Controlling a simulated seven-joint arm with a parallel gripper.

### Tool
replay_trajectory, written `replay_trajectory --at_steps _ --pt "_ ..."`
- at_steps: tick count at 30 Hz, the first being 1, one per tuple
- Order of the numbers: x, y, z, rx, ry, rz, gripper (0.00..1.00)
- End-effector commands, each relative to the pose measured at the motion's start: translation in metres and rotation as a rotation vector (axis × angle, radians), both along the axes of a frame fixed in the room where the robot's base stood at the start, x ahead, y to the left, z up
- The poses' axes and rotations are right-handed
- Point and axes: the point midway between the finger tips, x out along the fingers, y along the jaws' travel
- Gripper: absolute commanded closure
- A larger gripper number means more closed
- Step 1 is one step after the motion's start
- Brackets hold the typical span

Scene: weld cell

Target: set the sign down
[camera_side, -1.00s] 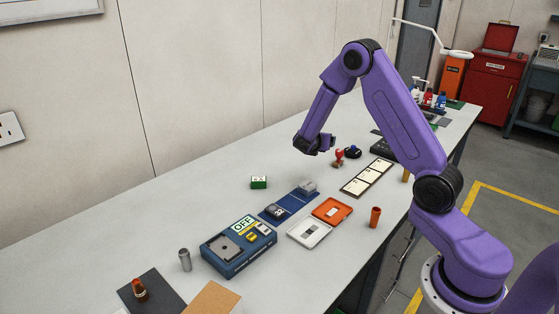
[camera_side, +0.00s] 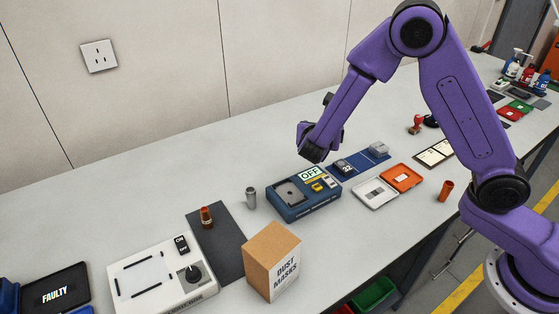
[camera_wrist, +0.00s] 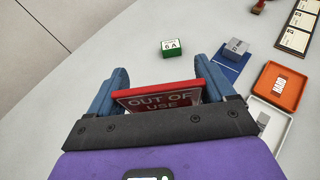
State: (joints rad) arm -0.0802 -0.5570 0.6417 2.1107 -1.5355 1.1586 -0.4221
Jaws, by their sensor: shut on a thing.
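The sign (camera_wrist: 158,98) is a red-edged plate reading "OUT OF USE", seen in the wrist view between the two blue fingers of my gripper (camera_wrist: 160,76). My gripper is shut on it. In the side view my gripper (camera_side: 312,146) hangs just behind the blue box marked "OFF" (camera_side: 304,205). The sign cannot be made out in the side view. I cannot tell whether its lower edge touches the table, since the gripper body hides it.
A green-and-white "6A" block (camera_wrist: 172,48) stands ahead of the gripper. A blue mat (camera_side: 350,169), an orange tray (camera_side: 401,178) and a white tray (camera_side: 374,194) lie to the right. A grey cylinder (camera_side: 251,198) and a dust mask box (camera_side: 272,262) stand left. The table by the wall is clear.

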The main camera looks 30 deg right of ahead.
Motion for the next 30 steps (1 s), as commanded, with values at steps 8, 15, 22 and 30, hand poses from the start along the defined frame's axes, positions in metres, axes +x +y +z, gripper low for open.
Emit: replay_trajectory --at_steps 8,15,22,30 --pt "0.017 0.017 -0.01 -0.001 0.001 0.016 0.48" --pt "0.059 0.024 -0.029 -0.001 -0.001 0.015 0.48" --pt "0.093 0.029 -0.052 -0.003 0.003 0.016 0.48" --pt "0.121 0.034 -0.086 -0.002 0.002 0.017 0.48"
